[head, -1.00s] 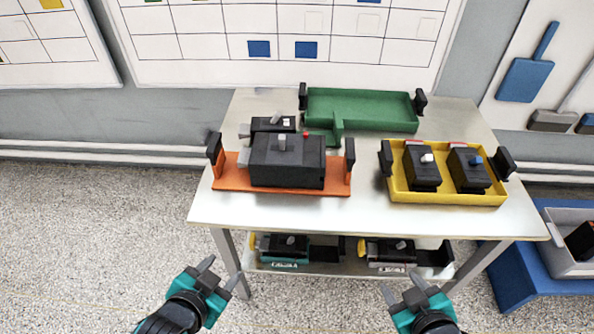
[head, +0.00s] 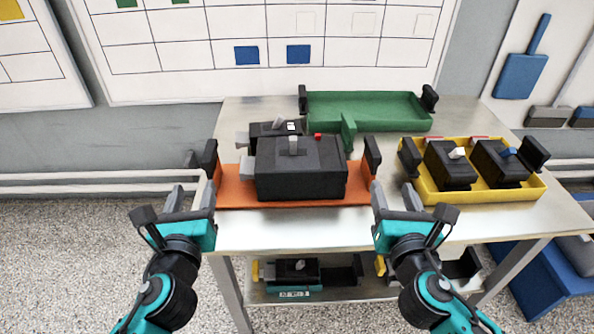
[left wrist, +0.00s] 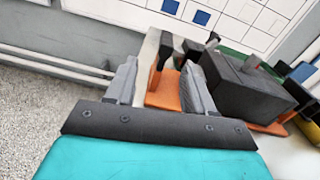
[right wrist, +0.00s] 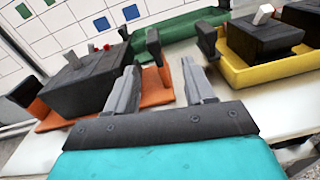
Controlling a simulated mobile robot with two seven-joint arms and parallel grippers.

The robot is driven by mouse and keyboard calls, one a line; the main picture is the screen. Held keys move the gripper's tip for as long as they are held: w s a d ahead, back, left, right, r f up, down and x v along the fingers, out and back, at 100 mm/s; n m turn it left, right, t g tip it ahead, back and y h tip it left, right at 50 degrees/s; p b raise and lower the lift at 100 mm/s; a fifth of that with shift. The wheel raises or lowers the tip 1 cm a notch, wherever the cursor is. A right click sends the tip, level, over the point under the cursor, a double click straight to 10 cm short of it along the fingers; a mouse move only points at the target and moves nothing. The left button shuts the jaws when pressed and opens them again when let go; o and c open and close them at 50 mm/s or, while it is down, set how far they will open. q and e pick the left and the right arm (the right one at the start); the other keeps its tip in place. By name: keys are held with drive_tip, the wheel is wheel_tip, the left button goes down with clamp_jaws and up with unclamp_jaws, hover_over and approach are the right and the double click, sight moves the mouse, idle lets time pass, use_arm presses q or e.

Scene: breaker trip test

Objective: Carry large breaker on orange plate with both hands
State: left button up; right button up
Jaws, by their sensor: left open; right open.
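The large breaker (head: 300,170) is a dark grey box with a light toggle, resting on the orange plate (head: 238,192) on the table. The plate has an upright black handle at each end: the left handle (head: 210,158) and the right handle (head: 372,154). My left gripper (head: 191,197) is open and empty in front of the left handle; in the left wrist view the handle (left wrist: 161,60) appears between and beyond the fingers. My right gripper (head: 396,196) is open near the right handle, which also shows in the right wrist view (right wrist: 154,46). Neither gripper visibly touches a handle.
A green tray (head: 385,123) lies behind. A yellow tray (head: 490,193) with two small breakers stands close to the right of my right gripper. A smaller dark breaker (head: 268,129) sits behind the large one. The lower shelf (head: 345,288) holds more devices.

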sight(210, 147)
use_arm(q)
drive_tip(key=shift+w+d+r+m+h, duration=0.2)
drive_tip(key=shift+d+m+h, duration=0.15)
drive_tip(key=shift+m, duration=0.55)
use_arm(e)
drive_tip(key=shift+w+a+r+n+y, duration=0.15)
drive_tip(key=shift+a+n+y, duration=0.15)
drive_tip(key=shift+n, duration=0.6)
use_arm(q)
drive_tip(key=w, duration=1.3)
drive_tip(key=shift+a, duration=0.2)
use_arm(e)
drive_tip(key=w, duration=1.3)
drive_tip(key=shift+a, duration=0.2)
use_arm(q)
drive_tip(key=shift+c, duration=0.3)
use_arm(e)
drive_tip(key=shift+c, duration=0.3)
use_arm(q)
drive_tip(key=shift+f, duration=0.1)
clamp_jaws()
use_arm(e)
clamp_jaws()
use_arm(q)
drive_tip(key=shift+r, duration=0.3)
use_arm(e)
drive_tip(key=shift+r, duration=0.2)
